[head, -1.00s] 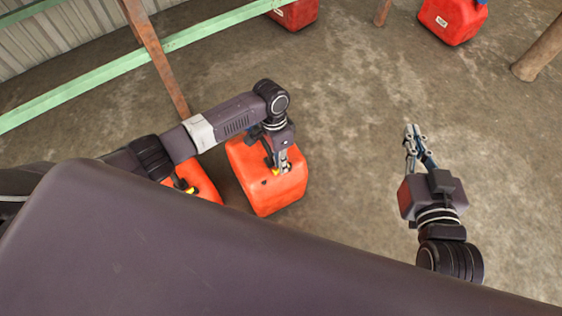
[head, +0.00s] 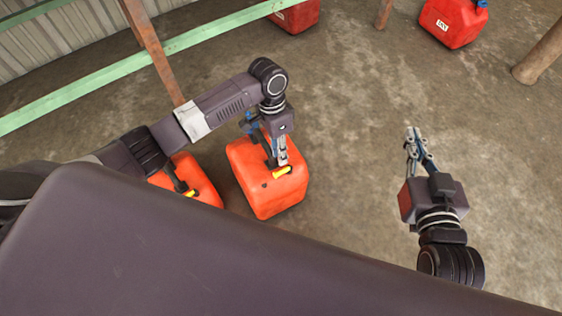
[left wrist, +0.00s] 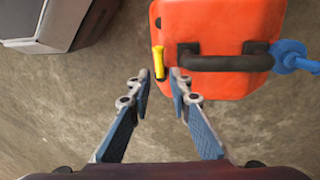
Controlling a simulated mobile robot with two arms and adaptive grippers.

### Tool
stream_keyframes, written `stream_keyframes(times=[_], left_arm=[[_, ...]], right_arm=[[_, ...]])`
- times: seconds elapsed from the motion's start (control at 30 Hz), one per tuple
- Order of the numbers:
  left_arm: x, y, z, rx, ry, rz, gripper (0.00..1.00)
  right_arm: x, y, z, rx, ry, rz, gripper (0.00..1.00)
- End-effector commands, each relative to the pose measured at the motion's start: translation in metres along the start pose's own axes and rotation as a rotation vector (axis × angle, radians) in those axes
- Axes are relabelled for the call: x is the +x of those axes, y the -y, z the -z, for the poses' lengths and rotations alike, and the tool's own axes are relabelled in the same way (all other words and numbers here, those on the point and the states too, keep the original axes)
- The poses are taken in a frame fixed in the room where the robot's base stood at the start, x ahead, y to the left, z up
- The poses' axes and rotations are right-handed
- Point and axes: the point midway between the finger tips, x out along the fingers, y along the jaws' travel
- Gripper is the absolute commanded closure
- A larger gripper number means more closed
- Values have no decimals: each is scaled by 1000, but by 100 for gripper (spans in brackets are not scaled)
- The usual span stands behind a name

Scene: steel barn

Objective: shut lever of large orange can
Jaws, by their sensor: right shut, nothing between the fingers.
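The large orange can (head: 256,192) stands upright on the floor below my left arm, with a black handle and a blue part at its far side. Its yellow lever (head: 283,171) shows on top near the edge. In the left wrist view the can (left wrist: 215,25) fills the upper right, and the yellow lever (left wrist: 158,62) lies just beyond the gap between my fingertips. My left gripper (head: 283,160) is open, with nothing between its fingers; the left wrist view shows both fingers (left wrist: 158,88) apart. Touching cannot be told. My right gripper (head: 410,140) is shut and empty over bare floor.
Another orange can (head: 184,177) with a yellow lever stands left, partly hidden by my arm. Two red cans (head: 294,14) (head: 453,22) stand at the back. A green rail (head: 80,90) and posts are at the upper left; a wooden post (head: 540,52) is right. Middle floor is clear.

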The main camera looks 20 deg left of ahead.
Motion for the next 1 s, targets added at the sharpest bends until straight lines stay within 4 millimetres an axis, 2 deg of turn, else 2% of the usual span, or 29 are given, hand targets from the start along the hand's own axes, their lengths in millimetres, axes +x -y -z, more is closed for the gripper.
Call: stream_keyframes(times=[0.03,0.2,0.33,0.5,1.0], left_arm=[[-12,1,1,1,-4,3,81],[-40,1,1,1,-2,2,81],[-52,0,0,0,0,1,81],[-56,0,0,0,0,0,81],[-53,-3,2,3,-9,0,81]], right_arm=[[0,0,0,0,0,0,100],[0,0,0,0,0,0,100],[0,0,0,0,0,0,100],[0,0,0,0,0,0,100],[0,0,0,0,0,0,100]])
